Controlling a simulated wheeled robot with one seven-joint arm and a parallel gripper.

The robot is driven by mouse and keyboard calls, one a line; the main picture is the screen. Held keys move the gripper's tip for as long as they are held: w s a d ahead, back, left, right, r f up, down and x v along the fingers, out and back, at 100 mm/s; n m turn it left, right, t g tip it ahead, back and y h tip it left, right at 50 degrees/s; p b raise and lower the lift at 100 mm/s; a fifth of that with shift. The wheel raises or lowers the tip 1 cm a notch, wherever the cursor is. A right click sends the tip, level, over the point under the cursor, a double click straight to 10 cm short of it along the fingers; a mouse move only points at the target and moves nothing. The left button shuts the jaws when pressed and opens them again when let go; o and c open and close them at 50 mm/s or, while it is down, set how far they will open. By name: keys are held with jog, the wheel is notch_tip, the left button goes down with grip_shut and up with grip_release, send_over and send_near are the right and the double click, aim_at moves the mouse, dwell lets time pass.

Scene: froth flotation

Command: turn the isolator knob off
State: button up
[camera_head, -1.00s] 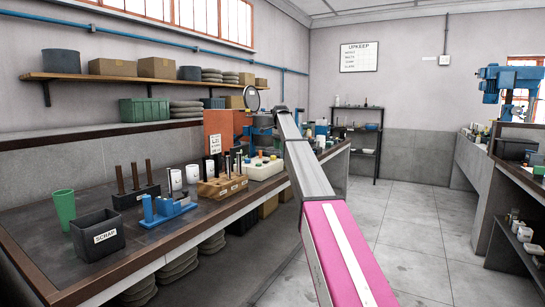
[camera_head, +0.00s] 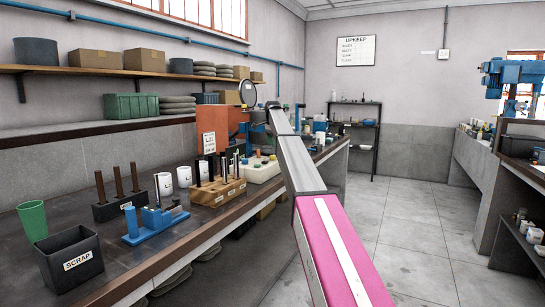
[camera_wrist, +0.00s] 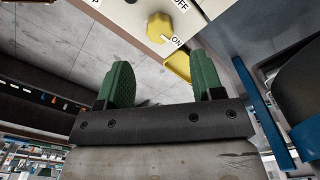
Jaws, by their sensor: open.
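In the wrist view the yellow isolator knob (camera_wrist: 159,27) sits on a pale panel (camera_wrist: 133,18) near the top of the picture. An ON label (camera_wrist: 177,41) is right beside the knob's lower right, and an OFF label (camera_wrist: 181,5) is above it to the right. The knob appears turned toward ON. My gripper (camera_wrist: 160,66) is open, with its two green fingers apart and nothing held. The knob lies beyond the fingertips, not touched by them. In the head view my arm hides the gripper, and I cannot make out the knob.
A yellow piece (camera_wrist: 178,66) and a blue part (camera_wrist: 258,105) are close to the right finger. The bench at left carries a scrap bin (camera_head: 70,262), a blue fixture (camera_head: 155,222), a wooden block (camera_head: 218,191) and a green cup (camera_head: 33,221). The floor (camera_head: 410,225) at right is clear.

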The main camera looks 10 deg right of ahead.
aim_at(273, 157)
notch_tip(273, 157, down, 7)
jog(key=shift+f, duration=0.2)
jog(key=c, duration=0.9)
